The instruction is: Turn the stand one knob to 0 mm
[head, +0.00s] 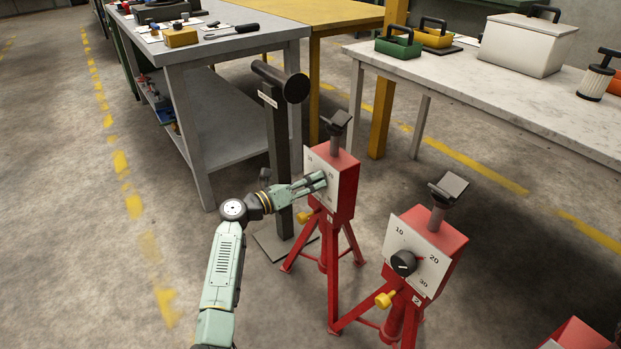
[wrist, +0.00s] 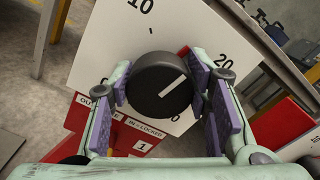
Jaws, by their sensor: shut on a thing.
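Stand one (head: 345,190) is a red box on red tripod legs with a white dial plate (wrist: 105,50). The wrist view shows its "1" tag and labels 0, 10 and 20; a label below the knob is partly hidden. Its black round knob (wrist: 150,80) has a white line pointing up and right, roughly towards 20. My gripper (head: 318,182) is at the plate. In the wrist view its purple-padded fingers (wrist: 162,90) are on the left and right sides of the knob, shut on it. In the head view the gripper hides the knob.
Stand two (head: 440,240), with a similar black knob, stands close at the right. A dark post (head: 279,150) with a roller on top stands just behind and left of stand one. A yellow knob (head: 303,217) sits below my gripper. A grey bench (head: 190,60) and white table (head: 480,85) stand behind.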

